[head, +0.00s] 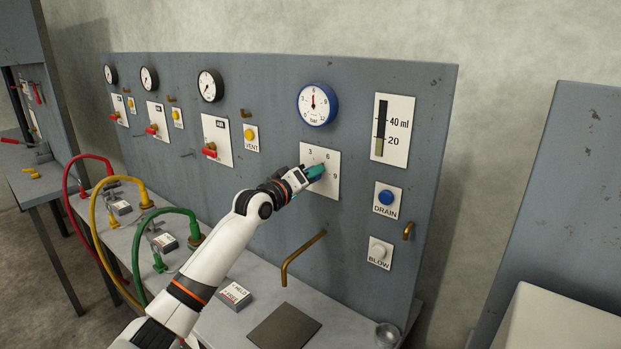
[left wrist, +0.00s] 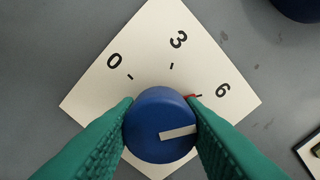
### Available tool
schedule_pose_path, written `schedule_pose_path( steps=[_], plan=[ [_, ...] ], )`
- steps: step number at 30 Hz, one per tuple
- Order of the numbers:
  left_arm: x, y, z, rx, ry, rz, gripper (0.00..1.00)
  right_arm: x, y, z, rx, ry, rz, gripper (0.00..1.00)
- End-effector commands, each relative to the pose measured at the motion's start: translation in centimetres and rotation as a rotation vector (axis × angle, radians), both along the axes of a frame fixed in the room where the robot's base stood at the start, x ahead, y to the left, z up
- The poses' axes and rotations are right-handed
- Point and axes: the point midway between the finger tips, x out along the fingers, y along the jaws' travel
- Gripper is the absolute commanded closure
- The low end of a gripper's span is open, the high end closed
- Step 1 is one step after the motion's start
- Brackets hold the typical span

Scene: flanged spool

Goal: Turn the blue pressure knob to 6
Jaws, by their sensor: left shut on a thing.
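The blue knob (left wrist: 152,112) sits on a white dial card (left wrist: 140,55) with 0, 3 and 6 showing. My left gripper (left wrist: 160,128) is shut on the knob, one green finger on each side. The white line on the knob's face points right and slightly up in the left wrist view. A small red mark shows beside the knob at the 6 tick. In the head view the card (head: 329,188) shows 3, 6 and 9, and my left gripper (head: 314,172) hides most of the knob.
To the card's right are a level gauge (head: 391,130), a DRAIN button (head: 386,198) and a BLOW button (head: 379,252). A brass pipe (head: 304,258) sticks out below. Red valves and yellow VENT buttons line the panel's left; coloured hoses stand on the bench.

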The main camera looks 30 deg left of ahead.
Motion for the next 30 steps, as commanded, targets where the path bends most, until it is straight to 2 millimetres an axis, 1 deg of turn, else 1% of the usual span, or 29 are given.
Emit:
schedule_pose_path(
  steps=[1,13,14,15,18,26,30],
  plan=[
    [0.01,-0.07,-0.27,0.005,0.005,-0.001,0.88,0.01,0.0,-0.06,0.0,0.0,0.0,0.64],
    [0.02,-0.09,-0.28,0.01,0.005,-0.001,0.88,0.0,0.02,-0.06,0.0,0.0,0.0,0.64],
    [0.02,-0.09,-0.28,0.01,0.005,-0.001,0.63,0.0,0.02,-0.06,0.0,0.0,0.0,0.64],
    [0.02,-0.08,-0.27,0.01,0.005,-0.001,0.57,0.0,0.02,-0.06,0.0,0.0,0.0,0.64],
    [0.01,-0.07,-0.22,0.01,0.003,-0.001,0.43,0.0,0.03,-0.06,0.0,0.0,0.001,0.64],
    [-0.03,-0.03,-0.1,0.01,0.001,-0.001,0.43,0.01,0.03,-0.07,0.0,0.0,0.0,0.64],
    [-0.83,0.1,-0.25,0.01,0.001,0.0,0.43,0.01,0.04,-0.37,0.0,0.0,0.0,0.64]
  ],
)
